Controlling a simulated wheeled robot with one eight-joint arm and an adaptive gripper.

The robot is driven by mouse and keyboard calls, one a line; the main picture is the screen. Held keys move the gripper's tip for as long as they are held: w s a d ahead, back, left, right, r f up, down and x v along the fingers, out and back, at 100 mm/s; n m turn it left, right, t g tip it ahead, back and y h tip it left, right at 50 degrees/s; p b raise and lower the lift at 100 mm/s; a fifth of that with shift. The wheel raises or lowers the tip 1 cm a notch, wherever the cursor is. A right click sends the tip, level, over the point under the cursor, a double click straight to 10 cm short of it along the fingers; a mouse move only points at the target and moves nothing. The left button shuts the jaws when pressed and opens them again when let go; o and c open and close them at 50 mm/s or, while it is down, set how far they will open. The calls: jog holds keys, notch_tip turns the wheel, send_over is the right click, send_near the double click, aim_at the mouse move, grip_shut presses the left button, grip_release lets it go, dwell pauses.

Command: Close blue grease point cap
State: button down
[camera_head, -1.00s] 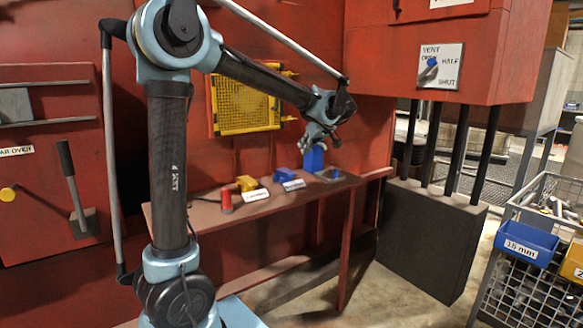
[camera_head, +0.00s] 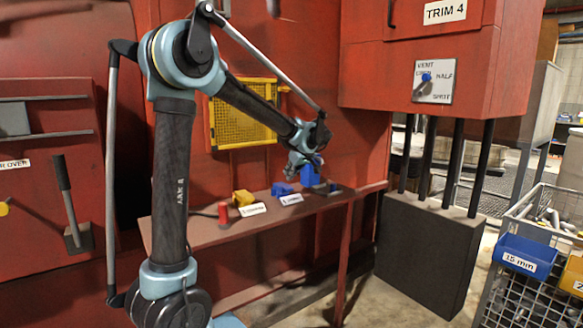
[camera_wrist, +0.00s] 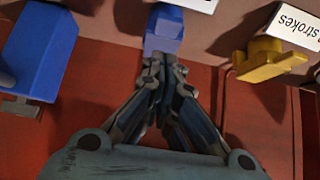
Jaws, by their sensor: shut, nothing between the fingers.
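A small blue fitting (camera_head: 283,189), which I take to be the blue grease point, sits on the red shelf behind a white label. In the wrist view this blue fitting (camera_wrist: 163,32) lies straight ahead of my fingers. Its cap cannot be told apart clearly. My gripper (camera_head: 292,174) is low over the shelf, just above and behind the fitting. In the wrist view my gripper (camera_wrist: 164,64) is shut and empty, its fingertips at the fitting's near edge. Whether they touch it I cannot tell.
A taller blue block (camera_head: 311,176) stands close on the right. A yellow fitting (camera_head: 242,198) and a red cylinder (camera_head: 223,213) stand to the left on the shelf (camera_head: 190,234). A yellow mesh guard (camera_head: 243,122) hangs on the red wall behind.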

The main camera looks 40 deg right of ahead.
aim_at(287, 187)
jog(key=shift+s+f, duration=0.1)
jog(key=shift+f, duration=1.3)
jog(key=shift+s+a+f, duration=0.1)
jog(key=shift+s+f, duration=0.2)
jog(key=shift+f, duration=0.45)
jog(key=shift+r, duration=0.1)
jog(key=shift+w+r, duration=0.1)
jog(key=shift+r, duration=0.8)
notch_tip(287, 187, up, 4)
jog(key=shift+f, duration=0.15)
jog(key=v, duration=0.9)
jog(key=shift+s, duration=0.6)
